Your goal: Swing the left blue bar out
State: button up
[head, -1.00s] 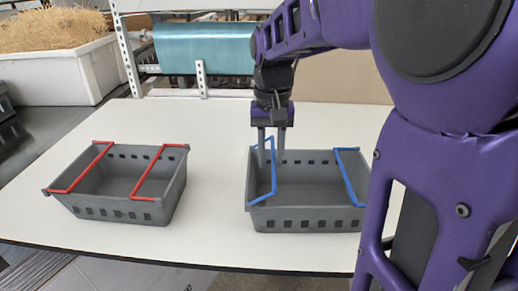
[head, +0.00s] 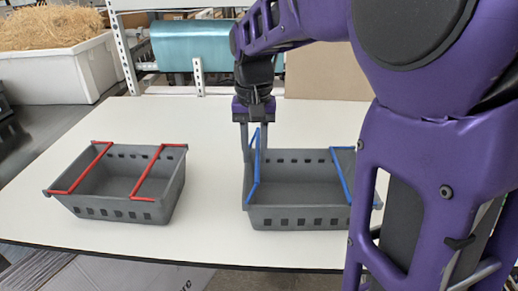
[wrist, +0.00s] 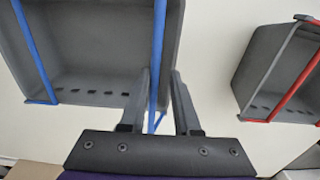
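The gray basket with blue bars (head: 300,218) stands on the white table, right of center. Its left blue bar (head: 257,165) stands near the left rim, its far end raised by my gripper. The right blue bar (head: 341,172) lies across the basket's right part, partly hidden by my arm. My gripper (head: 254,150) points down at the basket's far left corner, fingers apart. In the wrist view the left blue bar (wrist: 158,50) runs between the two open fingers (wrist: 162,85); whether a finger touches it I cannot tell.
A second gray basket (head: 110,211) with two red bars (head: 148,170) stands on the left of the table (head: 215,215). The table between the baskets is clear. A metal rack with a teal roll (head: 190,45) and a straw-filled white bin (head: 50,75) stand behind.

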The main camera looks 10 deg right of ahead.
jog(key=shift+w+a+r, duration=0.1)
jog(key=shift+a+r, duration=0.1)
jog(key=shift+a, duration=0.6)
jog(key=shift+w+a+p, duration=0.15)
jog(key=shift+a+p, duration=0.05)
jog(key=shift+a, duration=0.45)
jog(key=shift+w+a+p, duration=0.15)
jog(key=shift+a+p, duration=0.05)
jog(key=shift+a, duration=0.4)
notch_tip(320, 180, up, 8)
jog(key=d, duration=0.1)
dwell(0.6)
